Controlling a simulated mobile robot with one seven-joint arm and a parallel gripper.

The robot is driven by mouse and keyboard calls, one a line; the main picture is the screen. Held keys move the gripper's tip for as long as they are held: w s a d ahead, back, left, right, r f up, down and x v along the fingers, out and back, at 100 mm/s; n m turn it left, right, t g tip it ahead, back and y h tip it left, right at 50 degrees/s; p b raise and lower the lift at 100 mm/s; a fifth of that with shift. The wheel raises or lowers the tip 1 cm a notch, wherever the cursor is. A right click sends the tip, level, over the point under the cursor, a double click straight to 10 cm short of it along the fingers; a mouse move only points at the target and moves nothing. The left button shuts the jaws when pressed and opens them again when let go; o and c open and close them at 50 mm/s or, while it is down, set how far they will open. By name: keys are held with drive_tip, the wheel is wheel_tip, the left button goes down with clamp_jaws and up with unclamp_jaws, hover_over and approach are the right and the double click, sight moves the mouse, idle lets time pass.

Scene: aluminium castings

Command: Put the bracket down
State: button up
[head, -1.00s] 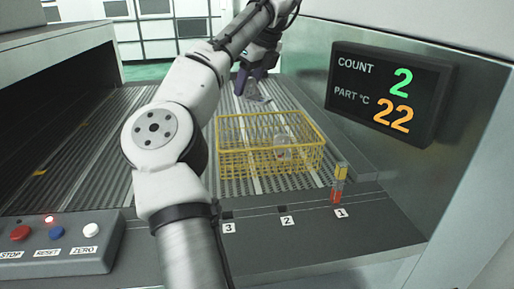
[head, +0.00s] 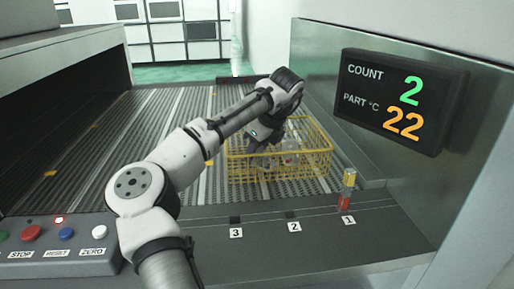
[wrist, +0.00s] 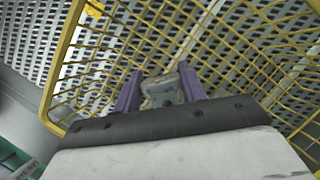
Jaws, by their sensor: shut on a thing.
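The bracket (wrist: 162,92) is a grey metal casting held between the purple fingers of my gripper (wrist: 161,78) in the wrist view. My gripper is shut on it, and the yellow wire basket (wrist: 58,62) surrounds them in that view. In the head view my gripper (head: 259,158) is low at the left half of the basket (head: 318,171). The bracket is hard to make out there. I cannot tell whether it touches the basket floor.
Another pale casting (head: 291,146) shows dimly in the right half of the basket. A red and yellow marker (head: 348,190) stands at slot 1 on the front ledge. A wall display (head: 402,100) reads count 2 and part 22 °C. A button box (head: 58,240) sits at the left.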

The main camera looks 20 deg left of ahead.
drive_tip(key=shift+f, duration=0.15)
drive_tip(key=o, duration=1)
drive_tip(key=b+v, duration=0.1)
drive_tip(key=v, duration=1.1)
drive_tip(key=shift+d, duration=0.1)
